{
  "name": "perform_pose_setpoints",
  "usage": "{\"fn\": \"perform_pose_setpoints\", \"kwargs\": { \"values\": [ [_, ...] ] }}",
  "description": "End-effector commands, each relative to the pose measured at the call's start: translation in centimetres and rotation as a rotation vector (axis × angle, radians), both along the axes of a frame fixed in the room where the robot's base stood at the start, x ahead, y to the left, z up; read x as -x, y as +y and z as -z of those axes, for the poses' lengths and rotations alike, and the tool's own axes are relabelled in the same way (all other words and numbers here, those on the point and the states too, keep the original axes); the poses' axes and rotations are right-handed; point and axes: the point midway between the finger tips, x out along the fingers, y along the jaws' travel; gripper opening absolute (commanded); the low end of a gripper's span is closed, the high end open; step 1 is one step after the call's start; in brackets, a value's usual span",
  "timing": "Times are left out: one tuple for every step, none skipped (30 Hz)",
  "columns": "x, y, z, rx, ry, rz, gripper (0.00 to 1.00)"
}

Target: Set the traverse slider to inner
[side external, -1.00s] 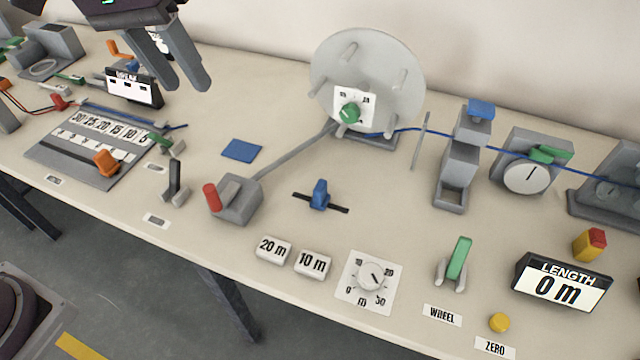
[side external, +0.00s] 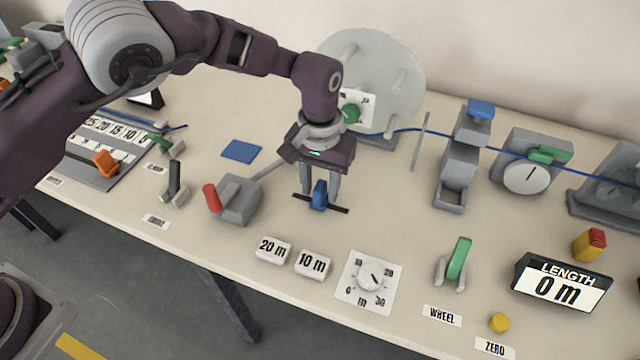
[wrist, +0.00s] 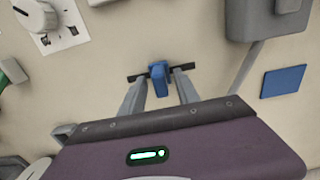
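The traverse slider is a blue knob (side external: 319,195) on a short dark slot (side external: 338,208) in the bench top. The knob sits near the middle of the slot. My gripper (side external: 320,192) is lowered over it with its fingers pointing down, one on each side of the knob along the slot. In the wrist view the blue knob (wrist: 159,77) stands between the two fingertips (wrist: 160,72), with a gap visible towards each finger. The gripper is open. I see no label for inner on the slot.
A red-handled grey block (side external: 238,200) stands left of the slot, its rod running towards the large grey reel (side external: 385,65) behind. A blue pad (side external: 241,151) lies back left. The 20 m (side external: 273,249) and 10 m (side external: 312,263) buttons and a white dial (side external: 370,276) lie in front.

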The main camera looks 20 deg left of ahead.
Motion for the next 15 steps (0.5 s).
{"fn": "perform_pose_setpoints", "kwargs": {
  "values": [
    [0.00, 0.00, 0.01, 0.000, 0.000, 0.000, 0.38],
    [0.00, 0.01, 0.00, 0.000, 0.000, 0.000, 0.38],
    [0.00, 0.01, -0.01, 0.000, 0.000, 0.000, 0.38],
    [0.00, 0.01, -0.02, 0.000, 0.000, 0.000, 0.38],
    [0.00, 0.02, -0.02, 0.000, 0.000, 0.000, 0.36],
    [0.00, 0.02, -0.03, 0.000, 0.000, 0.000, 0.28],
    [0.00, 0.02, -0.03, 0.000, 0.000, 0.000, 0.22],
    [0.00, 0.02, -0.03, 0.000, 0.000, 0.000, 0.17],
    [0.00, 0.02, -0.04, 0.000, 0.000, 0.000, 0.09],
    [0.00, 0.03, -0.04, 0.000, 0.000, 0.000, 0.03],
    [0.00, 0.03, -0.04, 0.000, 0.000, 0.000, 0.00],
    [0.00, 0.03, -0.05, 0.000, 0.000, 0.000, 0.00],
    [0.00, 0.03, -0.05, 0.000, 0.000, 0.000, 0.00],
    [0.00, 0.03, -0.05, 0.000, 0.000, 0.000, 0.00],
    [0.00, 0.03, -0.06, 0.000, 0.000, 0.000, 0.00]
  ]
}}
